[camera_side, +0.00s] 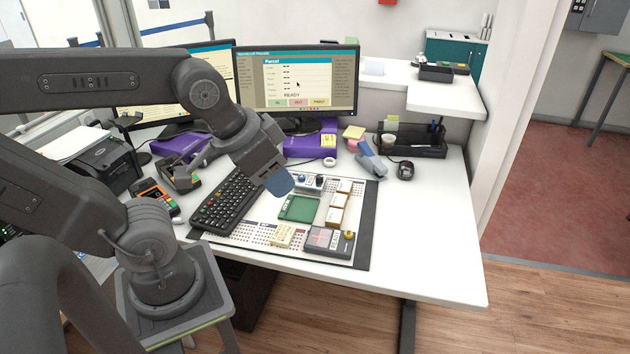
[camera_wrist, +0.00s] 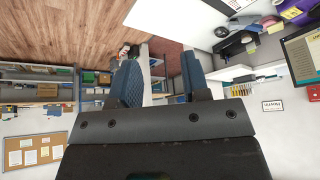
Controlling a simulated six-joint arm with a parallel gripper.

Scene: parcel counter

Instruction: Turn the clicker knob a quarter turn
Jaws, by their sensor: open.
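A grey box (camera_side: 324,242) with a pinkish top panel lies at the front right of the work mat. A small yellow knob-like part (camera_side: 350,234) sits at its right end; I cannot tell for sure that it is the clicker knob. Small blue and dark parts (camera_side: 310,181) stand at the mat's back edge, too small to make out. My gripper (camera_side: 279,184) is in the air over the left-middle of the mat, apart from these things. In the wrist view its two blue fingers (camera_wrist: 160,82) stand wide apart with nothing between them. No knob shows in the wrist view.
The mat (camera_side: 362,249) also holds a green tray (camera_side: 299,208), tan-topped blocks (camera_side: 337,209) and a cream block (camera_side: 282,236). Monitors (camera_side: 297,80) stand behind. The desk's right front (camera_side: 440,240) is clear.

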